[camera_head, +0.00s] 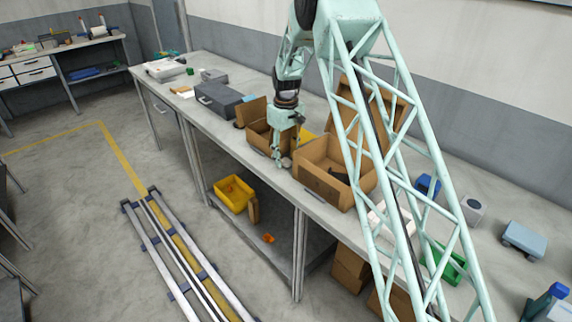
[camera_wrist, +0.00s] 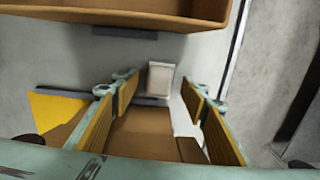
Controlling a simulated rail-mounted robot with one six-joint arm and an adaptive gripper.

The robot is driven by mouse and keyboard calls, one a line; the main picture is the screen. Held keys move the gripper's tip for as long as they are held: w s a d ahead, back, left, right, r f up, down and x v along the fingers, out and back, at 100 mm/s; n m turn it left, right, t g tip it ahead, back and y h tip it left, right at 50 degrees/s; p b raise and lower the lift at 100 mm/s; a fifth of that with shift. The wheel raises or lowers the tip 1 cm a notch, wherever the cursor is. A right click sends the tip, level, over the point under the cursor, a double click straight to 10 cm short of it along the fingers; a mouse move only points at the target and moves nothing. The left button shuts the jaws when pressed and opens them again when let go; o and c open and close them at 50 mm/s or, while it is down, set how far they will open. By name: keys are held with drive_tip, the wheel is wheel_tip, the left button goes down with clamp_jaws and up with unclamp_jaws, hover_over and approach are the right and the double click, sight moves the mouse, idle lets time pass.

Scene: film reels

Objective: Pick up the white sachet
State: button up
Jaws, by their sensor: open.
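In the wrist view a small white sachet (camera_wrist: 160,78) lies on the grey bench top, beyond and between my fingertips. My gripper (camera_wrist: 159,88) is open, with one yellow-padded finger on each side and nothing visibly held. In the head view my gripper (camera_head: 284,161) points down at the bench's front edge, between two open cardboard boxes. I cannot make out the sachet in the head view.
The larger cardboard box (camera_head: 325,180) stands right of my gripper and a smaller one (camera_head: 259,138) left of it. A yellow item (camera_wrist: 55,108) lies on the bench (camera_head: 225,129). A grey case (camera_head: 217,98) stands farther left.

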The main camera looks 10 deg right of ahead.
drive_tip(key=shift+f, duration=0.4)
drive_tip(key=c, duration=0.9)
